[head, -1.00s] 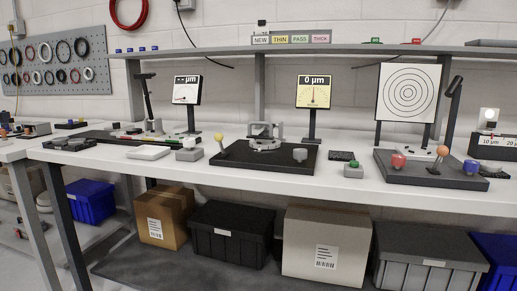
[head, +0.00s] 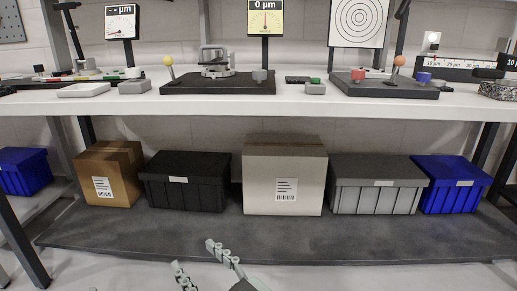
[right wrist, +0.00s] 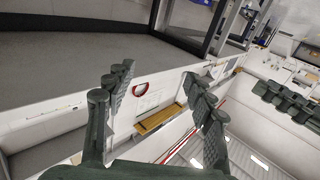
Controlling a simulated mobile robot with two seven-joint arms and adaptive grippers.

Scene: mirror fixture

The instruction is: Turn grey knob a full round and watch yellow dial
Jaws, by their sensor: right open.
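The grey knob (head: 260,76) is a short grey cylinder at the right of a black base plate (head: 219,89) on the bench. The yellow dial (head: 265,17) reads 0 µm on a stand behind it; its top is cut off. A silver mirror mount (head: 215,62) and a yellow-tipped lever (head: 168,62) are on the same plate. My right gripper (head: 193,254) is open and empty, low in front of the bench, well away from the knob. It also shows in the right wrist view (right wrist: 158,82). Another gripper (right wrist: 285,96), my left, shows there at the right; its opening is unclear.
A green-button box (head: 315,87) stands right of the plate, then a dark base (head: 382,90) with red and blue knobs and an orange-tipped lever. A grey box (head: 135,87) stands left. Cartons and bins fill the lower shelf (head: 290,228).

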